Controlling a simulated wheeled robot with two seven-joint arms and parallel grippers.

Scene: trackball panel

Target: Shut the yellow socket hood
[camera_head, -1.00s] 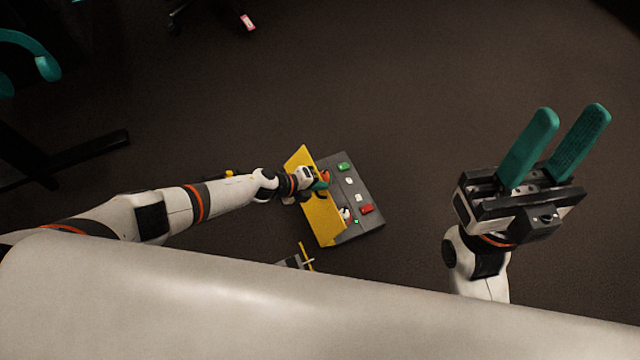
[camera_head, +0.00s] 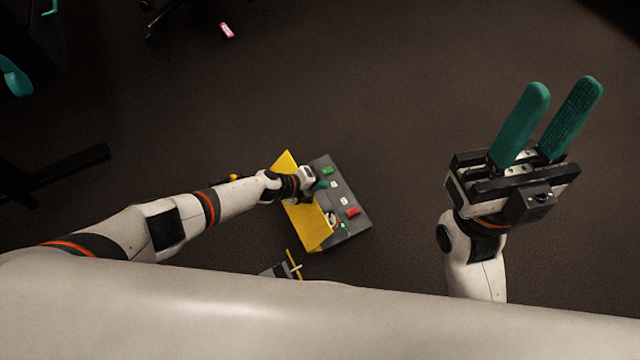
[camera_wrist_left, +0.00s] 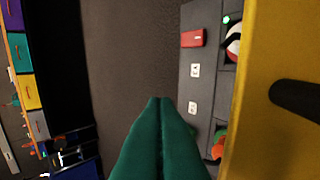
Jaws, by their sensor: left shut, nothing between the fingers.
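The yellow hood (camera_head: 308,228) stands raised along the left side of the grey panel (camera_head: 352,188). In the left wrist view the hood (camera_wrist_left: 268,40) fills the right side, with a dark bar (camera_wrist_left: 300,97) across it. My left gripper (camera_head: 324,185) is shut and empty, reaching past the hood over the panel. Its teal fingertips (camera_wrist_left: 160,101) lie together beside the panel's edge in the left wrist view; I cannot tell whether they touch anything. My right gripper (camera_head: 560,90) is open and empty, away to the right of the panel.
The panel carries a red switch (camera_head: 352,211), a green switch (camera_head: 327,170), white buttons and a red-white-black ball (camera_wrist_left: 233,43). A small grey and yellow object (camera_head: 285,268) lies nearer me. A pink object (camera_head: 227,30) lies far off. Open floor surrounds the panel.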

